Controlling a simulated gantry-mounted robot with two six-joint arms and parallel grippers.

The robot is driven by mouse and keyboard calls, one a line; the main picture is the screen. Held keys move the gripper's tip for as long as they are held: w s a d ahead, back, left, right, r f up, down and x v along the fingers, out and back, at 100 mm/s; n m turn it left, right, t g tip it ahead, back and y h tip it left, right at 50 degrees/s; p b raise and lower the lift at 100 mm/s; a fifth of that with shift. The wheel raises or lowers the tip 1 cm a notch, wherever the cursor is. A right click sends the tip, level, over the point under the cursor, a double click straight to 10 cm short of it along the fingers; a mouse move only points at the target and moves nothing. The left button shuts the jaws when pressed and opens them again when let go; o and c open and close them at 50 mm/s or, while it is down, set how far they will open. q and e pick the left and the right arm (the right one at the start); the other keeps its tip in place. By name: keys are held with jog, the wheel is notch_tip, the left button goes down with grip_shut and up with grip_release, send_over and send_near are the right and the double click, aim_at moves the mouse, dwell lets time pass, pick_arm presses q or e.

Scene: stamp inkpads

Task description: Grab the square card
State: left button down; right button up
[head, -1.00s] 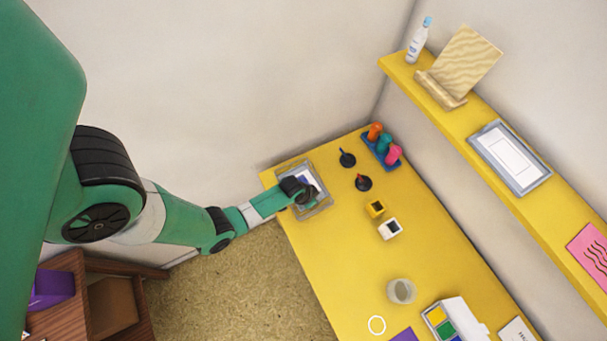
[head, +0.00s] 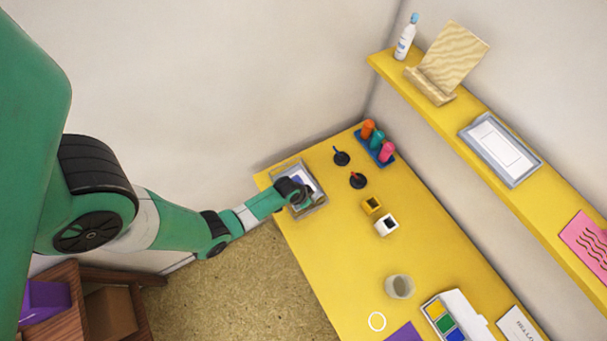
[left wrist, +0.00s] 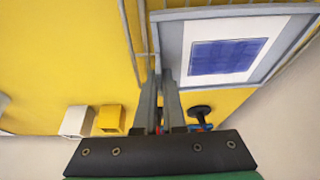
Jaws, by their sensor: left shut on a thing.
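The square card (left wrist: 225,58), white with a blue-purple square, lies in a grey tray (left wrist: 172,45) in the left wrist view. In the head view the card (head: 299,179) shows in the tray (head: 322,203) at the table's far left corner, partly covered by my gripper. In the head view the left gripper (head: 302,199) is down at the tray. My right gripper is not in view.
A cup (head: 399,287) and ink pads (head: 452,318) are nearer. A yellow shelf (head: 448,116) runs along the right wall.

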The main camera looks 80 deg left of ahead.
pick_arm(q)
jog(key=shift+r+p, duration=0.45)
jog(key=shift+r, duration=0.1)
notch_tip(320, 180, up, 3)
jog(key=shift+r+p, duration=0.1)
jog(key=shift+p, duration=1.1)
jog(key=s+d+r+p, duration=0.7)
jog(key=s+d+r, duration=0.1)
jog(key=s+d, duration=0.1)
jog(key=shift+s+r, duration=0.35)
jog(key=shift+s, duration=0.45)
